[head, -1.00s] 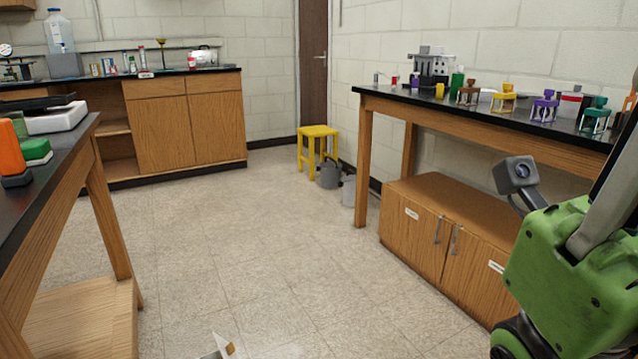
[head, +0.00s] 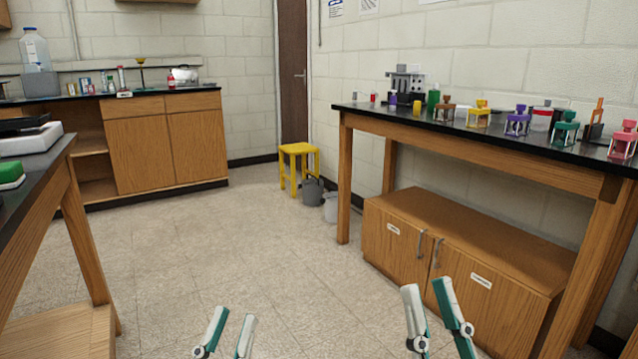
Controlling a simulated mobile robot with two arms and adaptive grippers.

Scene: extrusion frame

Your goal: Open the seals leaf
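A low wooden cabinet (head: 470,225) stands under the right bench with two door leaves side by side, both shut. The left leaf (head: 392,252) and the right leaf (head: 490,310) each carry a small white label, too small to read, so I cannot tell which is the seals leaf. Each has a grey handle near the middle seam: the left handle (head: 421,244) and the right handle (head: 437,253). My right gripper (head: 426,286) is open and empty, appearing in front of the right leaf's lower part. My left gripper (head: 236,314) is open and empty over the floor.
The right bench (head: 480,142) holds several small coloured stands and bottles; its wooden legs flank the cabinet. A yellow stool (head: 298,160) and grey bucket (head: 312,190) stand near the brown door. Another bench (head: 62,200) is at left. The middle floor (head: 240,240) is clear.

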